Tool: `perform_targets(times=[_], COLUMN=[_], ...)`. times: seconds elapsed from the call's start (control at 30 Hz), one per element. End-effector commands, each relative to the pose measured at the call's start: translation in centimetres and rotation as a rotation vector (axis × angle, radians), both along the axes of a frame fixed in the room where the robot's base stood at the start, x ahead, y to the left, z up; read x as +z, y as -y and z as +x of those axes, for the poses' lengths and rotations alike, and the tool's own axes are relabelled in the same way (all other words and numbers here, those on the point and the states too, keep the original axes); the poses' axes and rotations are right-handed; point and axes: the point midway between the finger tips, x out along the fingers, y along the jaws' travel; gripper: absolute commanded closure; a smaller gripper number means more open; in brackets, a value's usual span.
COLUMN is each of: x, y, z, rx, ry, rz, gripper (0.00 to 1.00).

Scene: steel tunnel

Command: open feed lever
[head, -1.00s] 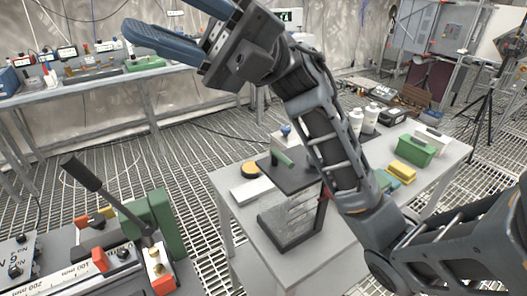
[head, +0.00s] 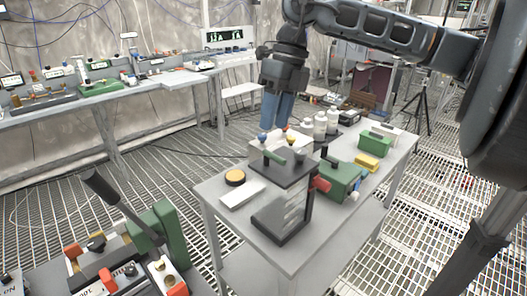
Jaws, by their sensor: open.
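No label marks the feed lever, so I cannot tell which handle it is. A long black lever (head: 122,205) leans up and left from a machine with a green block (head: 150,230) at the lower left. My gripper (head: 277,126) points down with blue fingers, open, appearing just behind and above this device. Its fingertips are partly hidden by the things on the table, and I see nothing held.
The grey table (head: 330,238) also holds a yellow round piece (head: 235,177), a white block (head: 242,194), white bottles (head: 320,126), a green box (head: 376,143) and a yellow block (head: 367,162). A long bench (head: 140,87) stands at the back left. Grating floor lies open between.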

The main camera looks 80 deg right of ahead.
Motion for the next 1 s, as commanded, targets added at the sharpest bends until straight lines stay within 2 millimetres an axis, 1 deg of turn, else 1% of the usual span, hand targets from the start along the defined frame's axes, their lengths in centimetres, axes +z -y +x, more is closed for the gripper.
perform_targets(times=[0.03, 0.1, 0.2, 0.27, 0.6, 0.7, 0.8, 1.0], x=[0.0, -0.1, -0.5, -1.0, -5.9, -6.9, -7.5, -7.8], y=[0.9, 1.6, 1.9, 1.8, 0.9, 0.7, 0.6, 0.6], z=[-1.0, -1.9, -2.3, -2.2, -1.6, -1.5, -1.4, -1.4], rx=[-0.023, -0.041, -0.050, -0.050, -0.048, -0.048, -0.047, -0.047], ry=[-0.031, -0.056, -0.071, -0.071, -0.067, -0.067, -0.067, -0.067], rz=[-0.024, -0.045, -0.054, -0.053, -0.050, -0.052, -0.053, -0.054], gripper=[0.59, 0.59, 0.59, 0.59, 0.59, 0.59, 0.59, 0.59])
